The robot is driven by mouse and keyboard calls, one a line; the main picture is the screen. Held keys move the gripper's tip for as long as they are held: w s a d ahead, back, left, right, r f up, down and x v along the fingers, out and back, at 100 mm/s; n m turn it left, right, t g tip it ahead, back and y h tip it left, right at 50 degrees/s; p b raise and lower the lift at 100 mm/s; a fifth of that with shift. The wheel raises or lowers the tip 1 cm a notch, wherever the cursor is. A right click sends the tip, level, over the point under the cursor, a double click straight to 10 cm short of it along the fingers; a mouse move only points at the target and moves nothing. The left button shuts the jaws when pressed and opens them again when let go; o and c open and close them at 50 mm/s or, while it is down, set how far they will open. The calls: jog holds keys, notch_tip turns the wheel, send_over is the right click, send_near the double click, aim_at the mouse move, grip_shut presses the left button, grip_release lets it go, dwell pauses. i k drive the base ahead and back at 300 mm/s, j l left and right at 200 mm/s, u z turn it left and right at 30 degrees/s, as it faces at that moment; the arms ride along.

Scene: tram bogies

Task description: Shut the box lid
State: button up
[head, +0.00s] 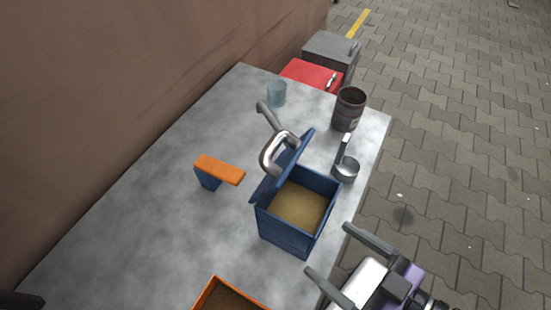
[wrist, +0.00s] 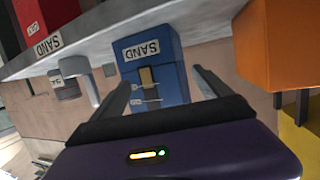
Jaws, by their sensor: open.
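The blue box (head: 287,239) stands on the grey table with its top open and sand-coloured filling inside. Its blue lid (head: 284,170) stands raised and tilted along the box's left edge. My gripper (head: 328,248) is open and empty, just to the right of the box's near side, apart from the lid. The lid cannot be made out clearly there.
A pale loop-handled object (head: 272,152) sits right behind the lid. A metal cup (head: 346,170) and dark can (head: 349,110) stand to the right, an orange-topped block (head: 219,170) left. An orange box (head: 228,297) is at the near edge.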

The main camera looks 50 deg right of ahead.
aim_at(277, 171)
jog(key=k+j, duration=0.2)
jog(key=j, duration=0.2)
jog(key=k+j+z, duration=0.1)
jog(key=k+j, duration=0.15)
jog(key=j, duration=0.15)
jog(key=k+j, duration=0.25)
jog(key=j+z, duration=0.05)
jog(key=j, duration=0.05)
